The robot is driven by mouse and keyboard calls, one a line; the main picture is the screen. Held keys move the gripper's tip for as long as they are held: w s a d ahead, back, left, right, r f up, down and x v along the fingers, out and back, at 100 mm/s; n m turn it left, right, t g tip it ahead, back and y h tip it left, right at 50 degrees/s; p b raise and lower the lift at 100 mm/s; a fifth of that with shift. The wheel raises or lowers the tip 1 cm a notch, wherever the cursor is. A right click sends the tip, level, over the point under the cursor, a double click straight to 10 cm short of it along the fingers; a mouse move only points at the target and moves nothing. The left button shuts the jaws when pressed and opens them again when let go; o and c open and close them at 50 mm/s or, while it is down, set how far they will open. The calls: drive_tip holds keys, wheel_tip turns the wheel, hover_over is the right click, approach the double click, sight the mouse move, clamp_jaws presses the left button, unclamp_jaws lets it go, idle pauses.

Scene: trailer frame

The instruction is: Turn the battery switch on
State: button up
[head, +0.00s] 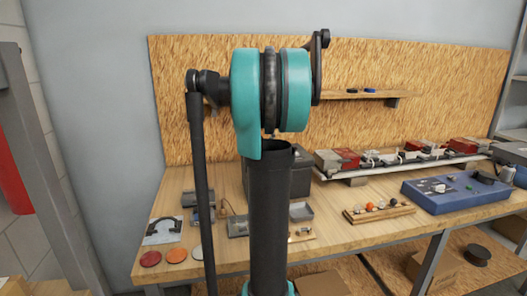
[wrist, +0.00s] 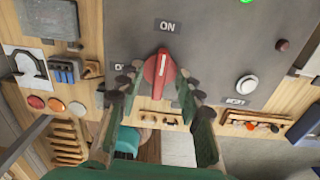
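The battery switch (wrist: 156,70) is a red rotary knob on a grey panel (wrist: 215,50), in the middle of the wrist view. Its white line points up toward the ON label (wrist: 167,26), tilted slightly. An OFF label (wrist: 117,69) at left is partly covered by a finger. My gripper (wrist: 158,82) is open, with one finger on each side of the knob. A gap shows at the left finger; the right fingertip is close to the knob, and I cannot tell whether it touches. In the head view my arm hides the switch.
A green light (wrist: 246,1) glows at the panel's top edge. A white button (wrist: 247,84) and a small dark red one (wrist: 282,45) are at right. The wooden workbench (head: 345,190) carries a blue box (head: 460,193) and a tray of small parts (head: 378,212).

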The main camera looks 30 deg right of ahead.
drive_tip(key=shift+r, duration=3)
